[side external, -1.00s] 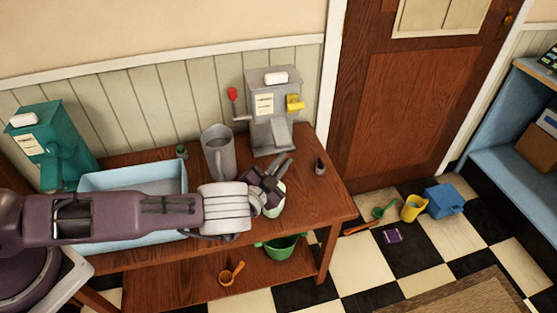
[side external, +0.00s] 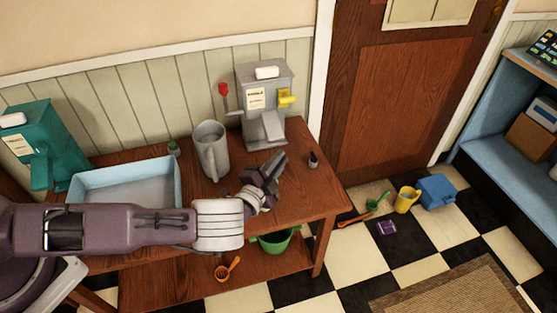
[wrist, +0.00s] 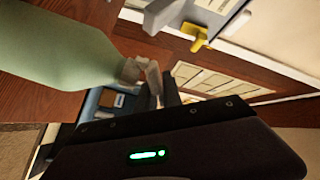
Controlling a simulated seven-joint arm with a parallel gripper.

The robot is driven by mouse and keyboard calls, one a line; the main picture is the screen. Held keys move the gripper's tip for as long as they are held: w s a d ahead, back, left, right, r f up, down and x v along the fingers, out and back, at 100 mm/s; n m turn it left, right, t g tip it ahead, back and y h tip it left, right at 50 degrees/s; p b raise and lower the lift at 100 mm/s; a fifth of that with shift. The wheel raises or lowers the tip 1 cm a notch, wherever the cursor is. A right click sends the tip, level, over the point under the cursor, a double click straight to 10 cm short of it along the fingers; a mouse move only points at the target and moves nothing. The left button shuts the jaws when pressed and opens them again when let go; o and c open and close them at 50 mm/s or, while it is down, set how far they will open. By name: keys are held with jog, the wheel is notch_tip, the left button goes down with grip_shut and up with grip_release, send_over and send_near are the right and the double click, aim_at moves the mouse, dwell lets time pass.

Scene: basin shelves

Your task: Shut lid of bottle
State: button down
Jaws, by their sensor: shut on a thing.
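The pale green bottle (wrist: 62,50) fills the left of the wrist view, its narrow end towards my fingers. A small whitish piece at that end, which looks like its lid (wrist: 131,70), is at my fingertips. My gripper (wrist: 155,72) is shut on this piece. The fingers partly hide it, so I cannot tell how it sits on the neck. In the side view my gripper (side external: 277,164) is above the right part of the wooden table, and the bottle cannot be made out behind my arm.
A grey jug (side external: 211,152) and a grey dispenser (side external: 264,105) stand behind my gripper. A light blue basin (side external: 125,183) is at left. A small dark-topped bottle (side external: 313,161) stands near the table's right end (side external: 325,195). A green bucket (side external: 275,242) is on the lower shelf.

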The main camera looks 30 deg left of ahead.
dwell(0.3)
jog(key=c, duration=1.6)
grip_release()
jog(key=s, duration=0.7)
